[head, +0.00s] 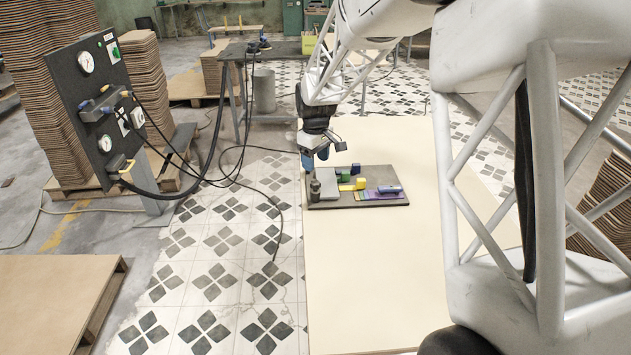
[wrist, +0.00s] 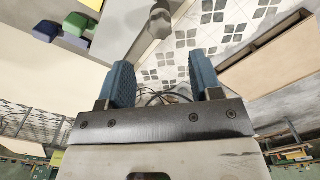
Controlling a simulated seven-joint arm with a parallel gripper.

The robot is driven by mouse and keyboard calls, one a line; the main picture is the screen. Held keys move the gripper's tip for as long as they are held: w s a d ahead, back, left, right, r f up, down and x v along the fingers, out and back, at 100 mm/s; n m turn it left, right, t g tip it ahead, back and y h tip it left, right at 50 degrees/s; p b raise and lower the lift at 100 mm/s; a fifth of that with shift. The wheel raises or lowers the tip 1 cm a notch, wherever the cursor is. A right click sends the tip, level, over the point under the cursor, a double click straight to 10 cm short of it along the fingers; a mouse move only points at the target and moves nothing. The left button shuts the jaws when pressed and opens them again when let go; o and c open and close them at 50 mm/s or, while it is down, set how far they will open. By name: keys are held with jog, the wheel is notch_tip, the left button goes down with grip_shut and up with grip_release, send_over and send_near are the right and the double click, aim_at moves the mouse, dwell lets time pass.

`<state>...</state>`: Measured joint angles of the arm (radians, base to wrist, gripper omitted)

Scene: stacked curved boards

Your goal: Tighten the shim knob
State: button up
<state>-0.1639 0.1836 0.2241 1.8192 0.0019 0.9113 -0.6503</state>
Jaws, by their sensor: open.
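A small dark upright knob-like part (head: 315,187) stands at the left end of a grey board (head: 385,204); I take it for the shim knob. In the wrist view a grey rounded part (wrist: 160,20), seemingly the same one, shows at the top, beyond my fingertips. My gripper (head: 315,159) is above the board's left end, pointing down. In the wrist view my gripper (wrist: 164,72) has its two blue fingers wide apart with nothing between them. The fingers look apart from the knob.
Green (head: 343,175), yellow (head: 356,184) and blue (head: 356,169) blocks and a purple piece (head: 388,191) sit on the board, right of the knob. The cream table (head: 370,270) is clear in front. A gauge panel (head: 95,100) with hoses stands at left.

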aim_at(316, 182)
jog(key=shift+f, duration=0.1)
jog(key=shift+f, duration=3.85)
jog(key=c, duration=0.9)
jog(key=shift+c, duration=0.2)
